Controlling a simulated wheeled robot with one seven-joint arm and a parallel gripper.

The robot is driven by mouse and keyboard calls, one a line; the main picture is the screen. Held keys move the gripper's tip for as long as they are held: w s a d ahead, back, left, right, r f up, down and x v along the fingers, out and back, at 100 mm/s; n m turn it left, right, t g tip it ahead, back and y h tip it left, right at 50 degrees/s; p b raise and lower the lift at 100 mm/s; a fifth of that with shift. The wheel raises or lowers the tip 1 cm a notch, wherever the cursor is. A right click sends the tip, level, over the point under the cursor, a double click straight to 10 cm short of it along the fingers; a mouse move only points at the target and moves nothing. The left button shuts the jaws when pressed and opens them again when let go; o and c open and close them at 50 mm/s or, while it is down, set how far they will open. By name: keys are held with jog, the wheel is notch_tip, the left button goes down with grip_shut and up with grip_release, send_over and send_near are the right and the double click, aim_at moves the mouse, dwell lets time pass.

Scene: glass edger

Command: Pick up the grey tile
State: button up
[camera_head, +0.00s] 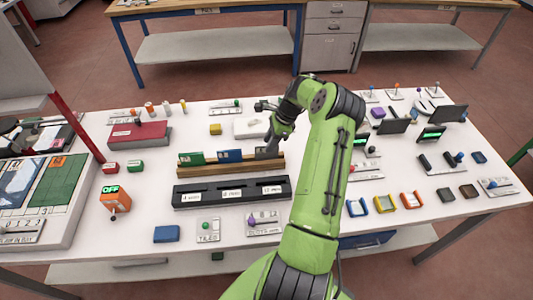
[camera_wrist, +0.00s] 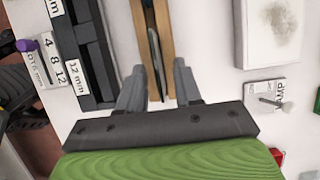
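The grey tile (camera_head: 267,153) stands upright in the wooden rack (camera_head: 230,167), at its right end, partly hidden by my gripper (camera_head: 276,146). In the wrist view the thin edge of a tile, which looks like the grey one (camera_wrist: 155,62), shows in the wooden rack (camera_wrist: 166,38). My gripper (camera_wrist: 159,70) is open there, with one finger on each side of the tile and a visible gap to both fingers. A blue tile (camera_head: 229,156) and a green tile (camera_head: 191,159) stand in the same rack to the left.
A black slotted holder (camera_head: 231,192) with size labels lies in front of the rack. A red box (camera_head: 139,134) stands further left. Small screens and coloured frames fill the table's right side.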

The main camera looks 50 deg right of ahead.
aim_at(267, 154)
jog(key=x, duration=0.5)
jog(key=shift+f, duration=0.2)
jog(key=shift+s+a+r, duration=0.1)
grip_shut()
dwell(1.0)
